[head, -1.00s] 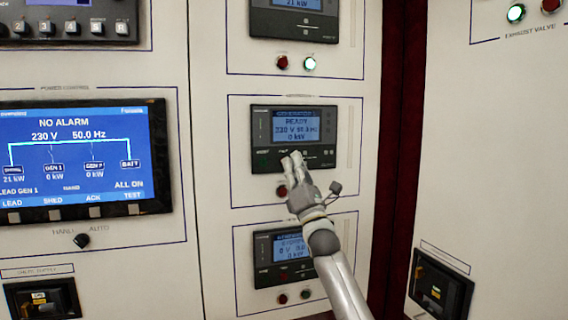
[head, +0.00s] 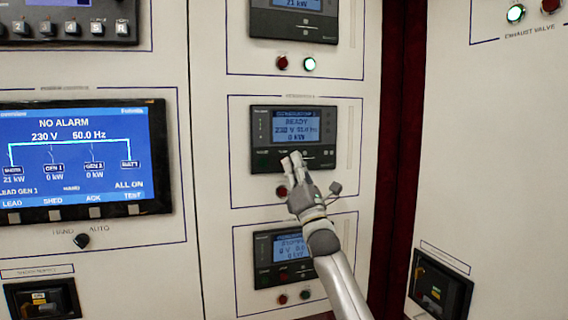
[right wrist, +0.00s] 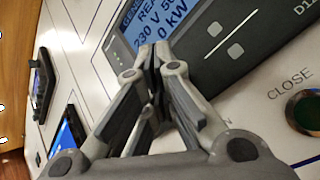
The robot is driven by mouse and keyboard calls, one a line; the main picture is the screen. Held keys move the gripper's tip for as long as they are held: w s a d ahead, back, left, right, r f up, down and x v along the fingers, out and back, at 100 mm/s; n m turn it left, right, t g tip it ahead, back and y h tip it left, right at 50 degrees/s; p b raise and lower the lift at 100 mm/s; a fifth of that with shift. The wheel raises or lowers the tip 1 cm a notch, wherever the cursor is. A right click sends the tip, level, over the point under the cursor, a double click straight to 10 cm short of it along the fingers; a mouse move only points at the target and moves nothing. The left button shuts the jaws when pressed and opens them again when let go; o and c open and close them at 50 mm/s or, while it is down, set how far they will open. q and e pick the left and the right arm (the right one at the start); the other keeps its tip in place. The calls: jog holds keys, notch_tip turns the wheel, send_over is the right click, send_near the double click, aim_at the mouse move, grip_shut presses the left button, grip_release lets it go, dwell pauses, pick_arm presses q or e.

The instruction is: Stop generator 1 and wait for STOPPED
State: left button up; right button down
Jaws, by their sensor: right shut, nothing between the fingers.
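The generator 1 controller (head: 262,126) is a dark panel in the middle of the cabinet. Its blue screen (head: 296,126) reads READY, 230 V, about 50 Hz and 0 kW; it also shows, tilted, in the right wrist view (right wrist: 150,18). My right gripper (head: 292,157) is shut and empty, its fingertips over the button row along the controller's lower edge, hiding part of it. In the right wrist view the closed fingertips (right wrist: 152,50) sit at the screen's lower edge; I cannot tell whether they touch. My left gripper is not in view.
A power control display (head: 78,155) at left reads NO ALARM, with GEN 1 at 0 kW. Below is a HAND/AUTO knob (head: 82,241). Similar controllers sit above (head: 294,20) and below (head: 264,262), the lower apparently reading STOPPED. A red lamp (head: 282,192) is beside my gripper.

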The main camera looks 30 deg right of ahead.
jog(key=shift+w, duration=0.15)
jog(key=shift+w+d, duration=0.1)
jog(key=shift+w, duration=0.2)
jog(key=shift+w+d+b, duration=0.1)
jog(key=shift+w+b, duration=0.2)
jog(key=shift+w, duration=0.05)
dwell(0.9)
jog(key=shift+s, duration=0.1)
jog(key=shift+s+a, duration=0.2)
jog(key=shift+s, duration=0.5)
jog(key=s, duration=0.2)
jog(key=s+a+b, duration=0.1)
jog(key=s, duration=0.1)
jog(key=shift+s+a, duration=0.1)
jog(key=shift+s, duration=0.3)
